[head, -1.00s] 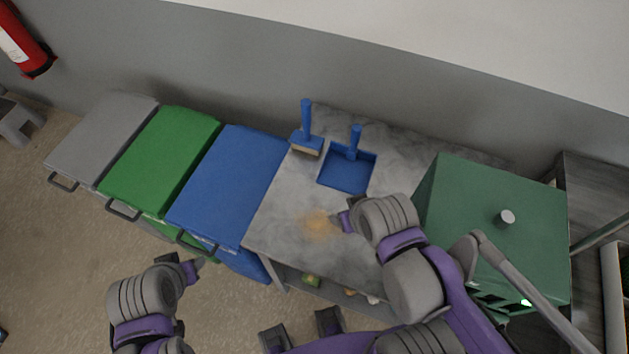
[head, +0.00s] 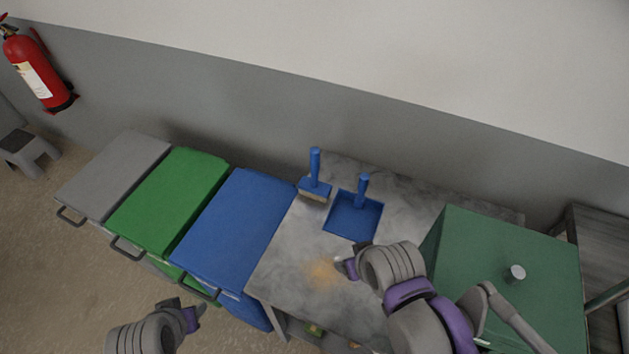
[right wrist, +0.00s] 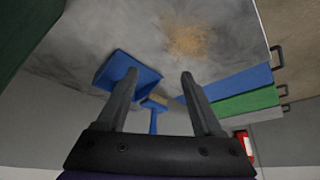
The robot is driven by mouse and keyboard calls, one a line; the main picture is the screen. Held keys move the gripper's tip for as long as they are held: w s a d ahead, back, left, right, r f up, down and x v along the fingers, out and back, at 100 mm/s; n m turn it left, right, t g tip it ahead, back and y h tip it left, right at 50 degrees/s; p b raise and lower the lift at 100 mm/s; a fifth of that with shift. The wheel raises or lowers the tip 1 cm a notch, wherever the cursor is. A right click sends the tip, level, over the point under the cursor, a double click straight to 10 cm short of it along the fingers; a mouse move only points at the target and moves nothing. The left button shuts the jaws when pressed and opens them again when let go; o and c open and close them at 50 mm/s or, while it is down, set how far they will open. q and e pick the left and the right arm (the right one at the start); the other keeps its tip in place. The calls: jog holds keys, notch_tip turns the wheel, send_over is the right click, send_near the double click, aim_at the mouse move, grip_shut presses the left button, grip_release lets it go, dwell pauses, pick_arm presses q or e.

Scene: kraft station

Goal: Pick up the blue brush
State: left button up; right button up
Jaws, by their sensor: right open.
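The blue brush (head: 315,182) stands with its handle up at the back left of the grey table, its pale bristles down. In the right wrist view the brush (right wrist: 153,112) shows between the fingers, farther off. The blue dustpan (head: 352,216) lies just right of the brush, its handle up. My right gripper (head: 345,265) is open and empty above the table, in front of the dustpan; its two fingers (right wrist: 156,84) stand apart in the right wrist view. My left gripper (head: 195,312) is low in front of the blue bin, away from the brush; its jaw opening is unclear.
A patch of brown crumbs (head: 322,272) lies on the grey table (head: 290,250). Blue (head: 235,225), green (head: 168,200) and grey (head: 112,175) bins stand left of the table. A green box (head: 500,260) stands at the right. A wall is behind.

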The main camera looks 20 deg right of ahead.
jog(key=w+r+g, duration=0.1)
jog(key=w+r, duration=0.5)
jog(key=w, duration=0.1)
notch_tip(320, 180, up, 4)
jog(key=g, duration=0.4)
send_over(315, 167)
jog(key=shift+w+n+p, duration=0.25)
jog(key=shift+n+p, duration=0.1)
jog(key=shift+n, duration=0.05)
jog(key=shift+w+f, duration=0.1)
jog(key=shift+w, duration=0.05)
jog(key=shift+f, duration=0.4)
notch_tip(315, 167, down, 4)
jog(key=shift+f, duration=0.25)
jog(key=shift+w+d+f, duration=0.1)
jog(key=shift+w+f, duration=0.05)
jog(key=shift+f, duration=1.2)
jog(key=shift+w+d+f, duration=0.1)
jog(key=shift+f, duration=1.25)
grip_shut()
